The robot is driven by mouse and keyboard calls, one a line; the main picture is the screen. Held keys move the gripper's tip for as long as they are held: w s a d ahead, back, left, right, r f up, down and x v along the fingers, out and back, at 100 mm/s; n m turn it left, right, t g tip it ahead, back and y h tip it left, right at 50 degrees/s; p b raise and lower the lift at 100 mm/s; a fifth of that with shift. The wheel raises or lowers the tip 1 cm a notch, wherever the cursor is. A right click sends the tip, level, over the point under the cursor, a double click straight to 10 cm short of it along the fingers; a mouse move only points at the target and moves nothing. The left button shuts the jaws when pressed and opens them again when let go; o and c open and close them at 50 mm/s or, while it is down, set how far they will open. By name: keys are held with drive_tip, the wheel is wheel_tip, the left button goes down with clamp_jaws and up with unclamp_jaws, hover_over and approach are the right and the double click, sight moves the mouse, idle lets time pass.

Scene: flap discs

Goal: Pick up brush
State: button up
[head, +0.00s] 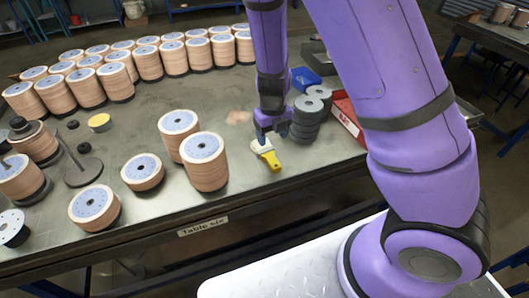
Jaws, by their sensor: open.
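The brush (269,158) lies on the metal table, with a yellow handle toward the table's front edge and a paler part toward the back. My gripper (272,137) points down over the brush's far end, very near it or touching it; I cannot tell which. Its fingers are small in view and look apart. They hide part of the brush's far end.
A stack of dark grey discs (306,119) stands just right of my gripper. A blue bin (304,79) and a red box (346,117) are close by. Stacks of flap discs (203,163) stand left.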

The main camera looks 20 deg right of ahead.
sight(271, 157)
drive_tip(key=shift+a+f, duration=0.15)
drive_tip(key=shift+f, duration=4.45)
drive_tip(key=c, duration=1)
